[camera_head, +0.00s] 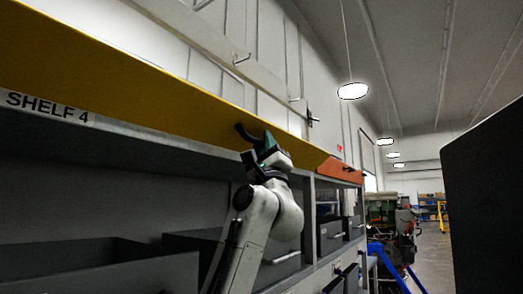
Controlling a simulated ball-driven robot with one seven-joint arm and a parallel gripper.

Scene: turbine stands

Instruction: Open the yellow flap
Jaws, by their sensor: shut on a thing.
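The yellow flap (130,75) is a long panel along the upper front of the shelf unit, running from the upper left toward the middle. It stands out tilted, with the shelf's inside showing below it. My gripper (256,135) is at the flap's lower edge near its right part, shut on the flap. The exact contact between the fingers and the edge is too small to make out. My white arm reaches up to it from below.
A "SHELF 4" label (47,107) marks the shelf edge. Dark grey bins (100,274) stand on the shelf below. An orange-red panel (340,171) adjoins the flap's right end. A large dark panel (487,190) fills the right side. Free floor (435,250) shows between.

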